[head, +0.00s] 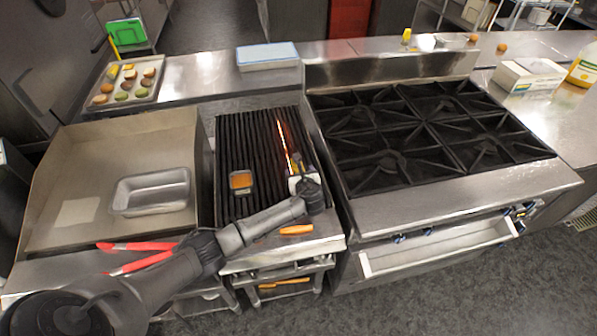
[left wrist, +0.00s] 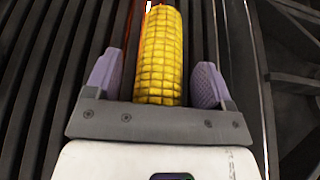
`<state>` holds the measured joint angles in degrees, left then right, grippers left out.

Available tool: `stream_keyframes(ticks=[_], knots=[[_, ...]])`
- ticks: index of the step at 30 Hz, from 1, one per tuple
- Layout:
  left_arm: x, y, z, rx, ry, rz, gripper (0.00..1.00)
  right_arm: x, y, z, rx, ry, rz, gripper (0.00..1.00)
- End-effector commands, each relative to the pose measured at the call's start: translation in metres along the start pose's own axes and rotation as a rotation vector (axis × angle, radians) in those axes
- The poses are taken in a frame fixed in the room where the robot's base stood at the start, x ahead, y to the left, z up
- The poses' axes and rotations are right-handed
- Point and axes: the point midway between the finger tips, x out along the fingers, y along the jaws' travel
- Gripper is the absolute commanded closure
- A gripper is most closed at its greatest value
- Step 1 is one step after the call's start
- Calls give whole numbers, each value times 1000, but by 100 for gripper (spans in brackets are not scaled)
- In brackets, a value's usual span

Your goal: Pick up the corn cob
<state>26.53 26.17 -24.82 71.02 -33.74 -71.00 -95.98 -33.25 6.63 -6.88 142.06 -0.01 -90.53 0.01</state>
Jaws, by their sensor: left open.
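The yellow corn cob (left wrist: 160,45) lies on the dark grill bars in the left wrist view, lengthwise between the two purple finger pads of my left gripper (left wrist: 156,80). The gripper is open, with a pad on each side of the cob and small visible gaps. The cob's near end is at the palm edge. In the head view my left gripper (head: 296,172) is low over the right side of the grill (head: 255,135); the cob cannot be made out clearly there. My right gripper is not in view.
A small orange-topped item (head: 241,181) sits on the grill left of my gripper. A glowing orange strip (head: 285,140) runs just beyond it. A metal pan (head: 150,192) and red-handled tongs (head: 135,246) are left. The burner stove (head: 410,135) stands right.

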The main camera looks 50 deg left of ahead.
Motion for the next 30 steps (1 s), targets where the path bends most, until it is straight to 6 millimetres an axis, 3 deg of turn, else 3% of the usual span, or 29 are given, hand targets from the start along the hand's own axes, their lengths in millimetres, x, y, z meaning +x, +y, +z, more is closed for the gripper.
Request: stream_keyframes(ticks=[8, 25, 30], knots=[[2, 0, 0, -1, 0, 1, 25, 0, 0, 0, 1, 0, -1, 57], [1, 0, 0, -1, 0, 1, 80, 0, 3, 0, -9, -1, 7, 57], [1, 0, 1, -1, -1, 0, 80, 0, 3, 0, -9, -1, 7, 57]])
